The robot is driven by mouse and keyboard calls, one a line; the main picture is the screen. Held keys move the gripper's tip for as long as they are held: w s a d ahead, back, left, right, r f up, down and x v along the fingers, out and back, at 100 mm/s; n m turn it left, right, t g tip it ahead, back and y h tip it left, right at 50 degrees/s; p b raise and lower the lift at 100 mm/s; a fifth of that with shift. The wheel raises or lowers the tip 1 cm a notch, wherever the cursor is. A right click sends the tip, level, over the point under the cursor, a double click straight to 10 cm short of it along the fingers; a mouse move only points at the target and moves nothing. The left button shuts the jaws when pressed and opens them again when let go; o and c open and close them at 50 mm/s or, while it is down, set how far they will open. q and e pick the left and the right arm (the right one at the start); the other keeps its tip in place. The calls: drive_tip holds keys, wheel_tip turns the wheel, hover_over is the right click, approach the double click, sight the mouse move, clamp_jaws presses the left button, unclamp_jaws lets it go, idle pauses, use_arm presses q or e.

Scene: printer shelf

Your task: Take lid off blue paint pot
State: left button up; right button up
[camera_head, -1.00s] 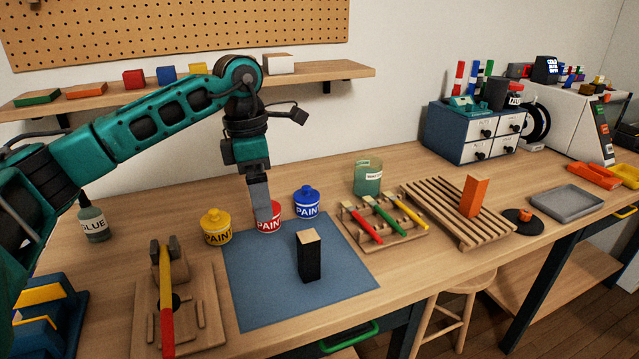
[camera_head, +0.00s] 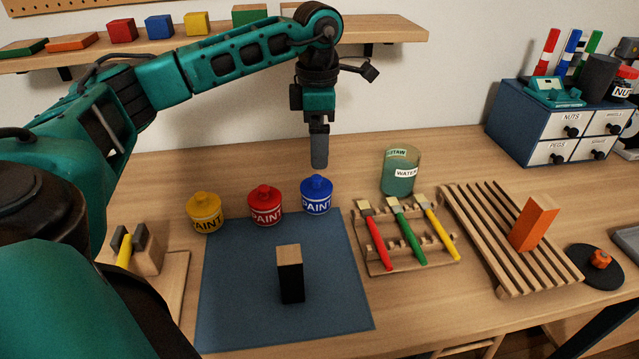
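The blue paint pot (camera_head: 316,197) stands upright at the back edge of the blue mat, with its blue knobbed lid (camera_head: 316,182) on. It is the rightmost of a row with a red paint pot (camera_head: 265,206) and a yellow paint pot (camera_head: 205,213), both lidded. My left gripper (camera_head: 319,164) points down just above the blue lid, with a small gap appearing between them. I see the fingers side-on as one grey slab, so their opening is hidden. My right gripper is not in view.
A blue mat (camera_head: 230,285) holds a black block with a wooden top (camera_head: 290,275). A water jar (camera_head: 400,173) stands right of the pots, behind a brush rack (camera_head: 412,262) with three brushes. A slatted rack (camera_head: 480,240) bears an orange block (camera_head: 533,223). The wall shelf (camera_head: 400,30) is behind my arm.

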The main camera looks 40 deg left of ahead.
sight(316, 177)
use_arm(q)
wheel_tip(316, 177, down, 9)
drive_tip(key=shift+s+a+r, duration=0.1)
drive_tip(key=shift+s+a, duration=0.05)
idle(0.4)
drive_tip(key=shift+c, duration=0.4)
drive_tip(key=c, duration=1)
